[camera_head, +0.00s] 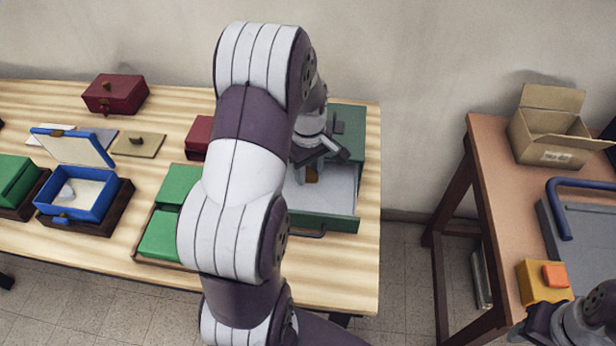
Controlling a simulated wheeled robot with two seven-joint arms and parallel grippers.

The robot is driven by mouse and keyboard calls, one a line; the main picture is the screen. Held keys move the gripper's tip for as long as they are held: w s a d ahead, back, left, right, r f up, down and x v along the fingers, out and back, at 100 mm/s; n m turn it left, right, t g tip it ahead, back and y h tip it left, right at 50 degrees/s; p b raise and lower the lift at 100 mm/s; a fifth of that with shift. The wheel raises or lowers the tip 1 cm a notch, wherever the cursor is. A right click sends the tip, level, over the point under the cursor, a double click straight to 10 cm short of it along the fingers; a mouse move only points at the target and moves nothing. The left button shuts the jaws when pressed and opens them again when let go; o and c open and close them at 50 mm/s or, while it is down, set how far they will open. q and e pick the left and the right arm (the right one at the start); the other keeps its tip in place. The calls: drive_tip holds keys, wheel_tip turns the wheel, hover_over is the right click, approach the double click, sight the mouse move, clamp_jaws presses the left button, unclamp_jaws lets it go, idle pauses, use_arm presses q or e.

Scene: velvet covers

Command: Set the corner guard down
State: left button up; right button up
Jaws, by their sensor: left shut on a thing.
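My left gripper (318,158) is over the open drawer of a dark green cabinet (347,128), at the right end of the striped wooden table. It is shut on a small orange-brown piece (312,174), which appears to be the corner guard. The piece is just above or touching the pale drawer floor (336,194); I cannot tell which. My left arm hides the left part of the drawer and part of the cabinet. At the lower right, part of my right arm shows, but its gripper fingers are not in view.
A blue box (83,206) with its lid up, green boxes (178,185) and dark red boxes (115,92) stand on the striped table (330,283). A brown table at right bears an open carton (548,131) and a yellow block (540,284). A floor gap separates the tables.

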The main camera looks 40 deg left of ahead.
sight(308, 175)
use_arm(q)
drive_tip(key=shift+s+d+f, duration=0.1)
drive_tip(key=shift+f, duration=1.6)
drive_tip(key=shift+f, duration=0.1)
drive_tip(key=o, duration=1)
drive_tip(key=shift+m, duration=0.3)
drive_tip(key=r, duration=1.2)
drive_tip(key=shift+s+d, duration=0.1)
drive_tip(key=shift+d, duration=0.3)
drive_tip(key=s+d+f+m, duration=0.1)
drive_tip(key=s+d+m, duration=0.2)
drive_tip(key=d+m, duration=0.1)
drive_tip(key=s+d+f+m+t, duration=0.1)
drive_tip(key=s+d+m, duration=0.2)
drive_tip(key=d+m, duration=0.2)
drive_tip(key=s+d+f+m, duration=0.2)
drive_tip(key=s+d+m, duration=0.1)
drive_tip(key=d+m, duration=0.2)
drive_tip(key=shift+s+d, duration=0.25)
